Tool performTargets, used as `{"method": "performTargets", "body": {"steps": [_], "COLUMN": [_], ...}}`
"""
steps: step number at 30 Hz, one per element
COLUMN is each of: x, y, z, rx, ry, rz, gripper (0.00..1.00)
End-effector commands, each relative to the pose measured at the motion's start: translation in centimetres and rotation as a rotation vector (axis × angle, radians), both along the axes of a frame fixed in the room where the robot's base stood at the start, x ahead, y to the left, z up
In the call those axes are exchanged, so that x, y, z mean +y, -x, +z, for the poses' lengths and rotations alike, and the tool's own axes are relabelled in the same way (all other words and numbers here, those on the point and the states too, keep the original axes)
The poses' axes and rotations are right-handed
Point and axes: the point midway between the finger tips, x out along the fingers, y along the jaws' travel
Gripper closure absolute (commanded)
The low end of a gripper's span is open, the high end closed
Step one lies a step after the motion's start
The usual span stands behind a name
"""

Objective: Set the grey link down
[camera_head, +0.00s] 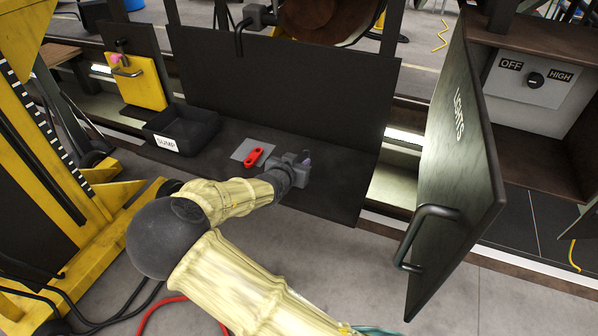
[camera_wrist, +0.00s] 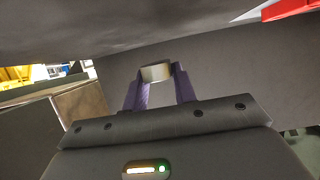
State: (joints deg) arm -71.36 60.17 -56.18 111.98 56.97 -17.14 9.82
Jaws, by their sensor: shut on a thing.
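My gripper (camera_head: 307,160) is low over the right part of the dark shelf (camera_head: 340,195), just right of a red link. In the wrist view my gripper's purple fingers (camera_wrist: 158,85) are shut on a small pale grey piece, which I take to be the grey link (camera_wrist: 156,72). It shows nearly end-on between the fingertips. In the head view the gripper body hides it. I cannot tell whether it touches the shelf.
The red link (camera_head: 253,157) lies partly on a flat grey plate (camera_head: 240,150). A black SUMP tray (camera_head: 182,130) is at left. A dark upright panel (camera_head: 290,85) stands behind the shelf. An open LIGHTS door (camera_head: 455,170) is at right. The shelf's front right is bare.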

Motion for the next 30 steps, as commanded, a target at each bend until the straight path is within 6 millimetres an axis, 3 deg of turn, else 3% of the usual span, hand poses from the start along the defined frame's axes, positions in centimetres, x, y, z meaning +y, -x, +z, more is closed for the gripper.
{"method": "performTargets", "body": {"steps": [5, 12, 23, 24, 27, 30], "x": [0.0, -0.1, 0.0, 0.0, 0.0, 0.1], "y": [0.0, 0.0, 0.0, 0.0, 0.0, 0.0], "z": [-0.4, -3.4, -3.9, -4.0, -3.9, -3.9], "rx": [-0.001, 0.000, -0.001, 0.000, 0.000, 0.000], "ry": [0.001, 0.003, 0.000, 0.000, 0.000, 0.001], "rz": [0.000, 0.000, 0.000, 0.000, 0.000, 0.001], "gripper": [1.00, 1.00, 1.00, 0.71, 0.51, 0.51]}}
